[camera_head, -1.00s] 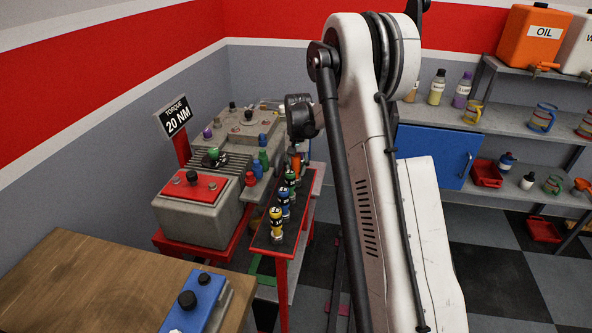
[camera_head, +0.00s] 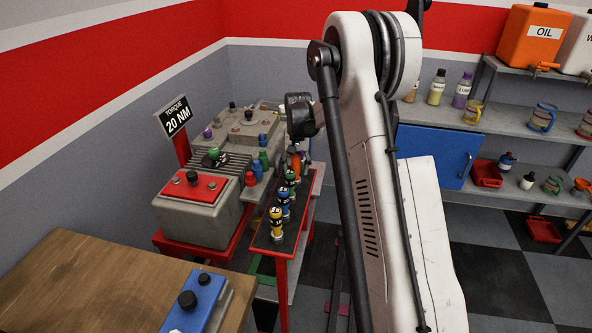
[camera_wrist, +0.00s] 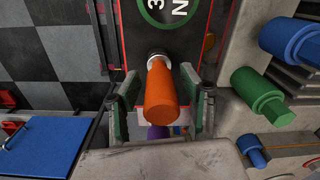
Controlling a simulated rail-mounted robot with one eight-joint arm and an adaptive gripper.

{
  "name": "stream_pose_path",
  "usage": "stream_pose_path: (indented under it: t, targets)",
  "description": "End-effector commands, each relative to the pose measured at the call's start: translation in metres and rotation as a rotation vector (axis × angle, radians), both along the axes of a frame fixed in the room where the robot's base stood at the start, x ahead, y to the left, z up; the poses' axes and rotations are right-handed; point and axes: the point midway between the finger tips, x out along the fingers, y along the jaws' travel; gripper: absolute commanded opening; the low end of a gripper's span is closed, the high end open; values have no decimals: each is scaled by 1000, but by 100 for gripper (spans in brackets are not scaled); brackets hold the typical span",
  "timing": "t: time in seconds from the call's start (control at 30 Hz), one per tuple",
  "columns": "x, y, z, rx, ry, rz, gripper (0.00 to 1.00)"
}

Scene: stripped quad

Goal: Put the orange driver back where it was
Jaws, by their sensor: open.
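The orange driver (camera_wrist: 163,98) shows in the wrist view with its handle towards the camera and its metal collar at the dark, red-edged rack (camera_wrist: 135,45). My gripper (camera_wrist: 158,105) is open, with one finger on each side of the orange handle; whether either finger touches it I cannot tell. In the head view the orange driver (camera_head: 296,165) is at the far end of the rack (camera_head: 262,238), partly hidden behind the other drivers and my arm. The driver's lower end is hidden.
Green (camera_head: 290,178), blue (camera_head: 284,204) and yellow (camera_head: 276,223) drivers stand in the rack's nearer part. A grey machine block (camera_head: 200,215) with coloured knobs stands close on the left. A purple item (camera_wrist: 157,132) shows just beyond the orange handle in the wrist view.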

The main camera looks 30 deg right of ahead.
Motion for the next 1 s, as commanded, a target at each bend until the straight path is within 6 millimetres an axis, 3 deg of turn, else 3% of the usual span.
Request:
stream_pose_path:
  t: [0.4, 0.73, 0.87, 1.0]
  targets:
    - [-2, -2, 80, 0, 0, 0, 42]
    - [-3, -2, 114, -1, -2, 2, 42]
    - [-11, 8, 129, -6, -18, 17, 42]
    - [-32, 31, 158, -22, -61, 53, 42]
